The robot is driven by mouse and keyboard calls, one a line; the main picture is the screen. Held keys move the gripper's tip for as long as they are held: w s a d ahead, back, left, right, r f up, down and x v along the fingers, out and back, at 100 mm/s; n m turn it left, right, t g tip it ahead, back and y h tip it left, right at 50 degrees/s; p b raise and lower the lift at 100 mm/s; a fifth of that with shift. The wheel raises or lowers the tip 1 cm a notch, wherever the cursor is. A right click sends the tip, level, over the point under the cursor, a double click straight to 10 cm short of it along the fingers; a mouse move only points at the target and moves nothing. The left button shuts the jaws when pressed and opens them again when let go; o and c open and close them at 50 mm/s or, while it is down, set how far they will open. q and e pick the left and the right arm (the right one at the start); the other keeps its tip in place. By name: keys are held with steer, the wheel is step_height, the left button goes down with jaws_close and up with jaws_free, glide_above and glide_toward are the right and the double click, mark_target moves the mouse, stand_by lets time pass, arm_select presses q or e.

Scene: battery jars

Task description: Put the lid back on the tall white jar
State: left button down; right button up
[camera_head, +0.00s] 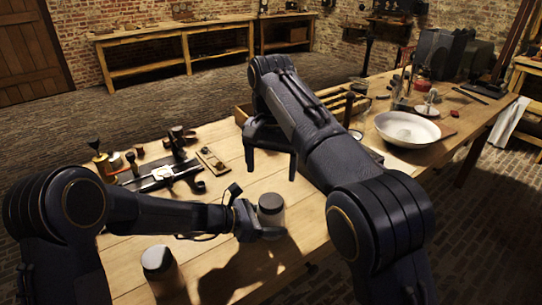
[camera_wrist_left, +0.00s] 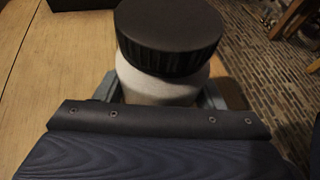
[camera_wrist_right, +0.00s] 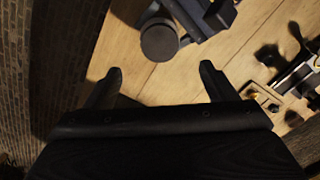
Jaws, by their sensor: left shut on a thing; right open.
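A white jar (camera_wrist_left: 160,88) stands in my left gripper (camera_head: 258,222), which is shut on its body. A black ribbed lid (camera_wrist_left: 168,38) sits on top of this jar; I cannot tell if it is fully tightened. The lid also shows from above in the right wrist view (camera_wrist_right: 159,39). My right gripper (camera_head: 271,160) is open and empty, above the table and behind the held jar; its two fingers (camera_wrist_right: 160,72) are spread apart. A second jar (camera_head: 161,270) with a dark top stands at the lower left in the head view, partly cut by my left arm's shadow.
Small tools and a metal device (camera_head: 165,173) lie on the table's left. A wooden tray (camera_head: 335,98) lies behind my right arm, and a white bowl (camera_head: 407,129) stands at the right. The table's front edge is close to the held jar. Bare wood surrounds the jars.

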steer(key=shift+r, duration=1.45)
arm_select(q)
steer(key=shift+c, duration=1.3)
jaws_free()
steer(key=v, duration=0.8)
steer(key=shift+p, duration=0.35)
arm_select(e)
steer(key=shift+r, duration=0.35)
